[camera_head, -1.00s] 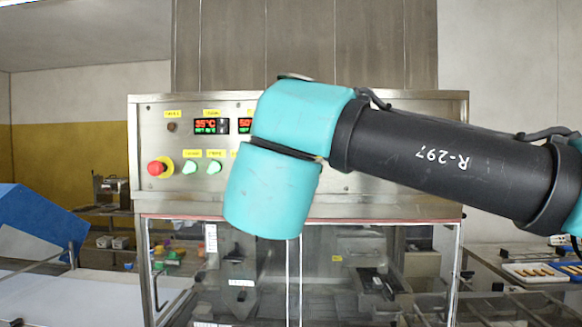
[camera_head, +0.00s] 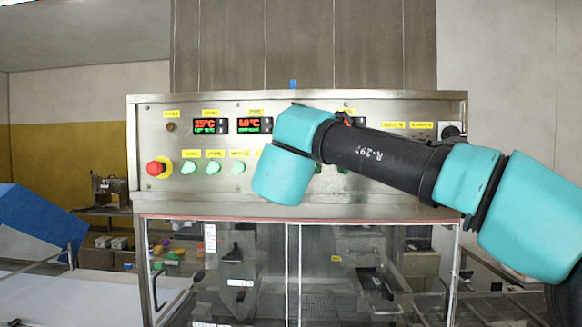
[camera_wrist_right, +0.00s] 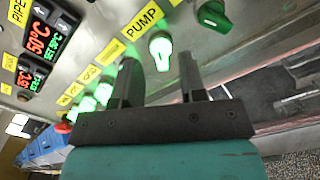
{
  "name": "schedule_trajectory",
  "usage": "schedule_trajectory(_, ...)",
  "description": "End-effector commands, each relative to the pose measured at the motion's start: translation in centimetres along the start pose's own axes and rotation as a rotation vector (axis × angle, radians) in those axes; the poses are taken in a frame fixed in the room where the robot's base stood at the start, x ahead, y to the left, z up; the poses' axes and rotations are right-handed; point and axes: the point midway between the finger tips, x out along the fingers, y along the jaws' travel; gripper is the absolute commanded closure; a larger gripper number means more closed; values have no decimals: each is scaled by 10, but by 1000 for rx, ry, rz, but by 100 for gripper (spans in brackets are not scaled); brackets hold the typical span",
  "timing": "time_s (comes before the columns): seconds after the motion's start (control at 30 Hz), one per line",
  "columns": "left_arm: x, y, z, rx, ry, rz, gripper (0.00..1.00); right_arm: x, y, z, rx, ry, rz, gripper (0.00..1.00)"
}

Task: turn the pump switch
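In the right wrist view the pump switch (camera_wrist_right: 160,50) is a green lit knob with a raised grip bar, below a yellow PUMP label (camera_wrist_right: 142,22). My right gripper (camera_wrist_right: 159,64) is open and empty, one finger to either side of the knob in the picture. The fingertips are close to the panel, and I see no finger pressing on the knob. In the head view my right arm covers its gripper and the pump switch. My left gripper is not in view.
A row of lit green knobs (camera_head: 213,168) and a red emergency button (camera_head: 156,168) sit on the steel panel (camera_head: 230,195). A dark green unlit knob (camera_wrist_right: 213,14) is beside the pump switch. Temperature displays (camera_head: 254,125) are above; clear doors are below.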

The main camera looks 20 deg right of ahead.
Motion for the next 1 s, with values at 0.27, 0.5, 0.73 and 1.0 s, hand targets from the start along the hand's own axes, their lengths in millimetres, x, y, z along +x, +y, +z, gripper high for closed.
schedule_trajectory(0.27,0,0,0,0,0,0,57,32,0,0,-1,0,-1,62)
schedule_trajectory(0.5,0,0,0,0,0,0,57,34,0,0,0,0,0,62)
schedule_trajectory(0.73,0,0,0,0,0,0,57,34,0,0,0,0,0,74)
schedule_trajectory(1.0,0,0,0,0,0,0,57,34,0,0,0,0,0,98)
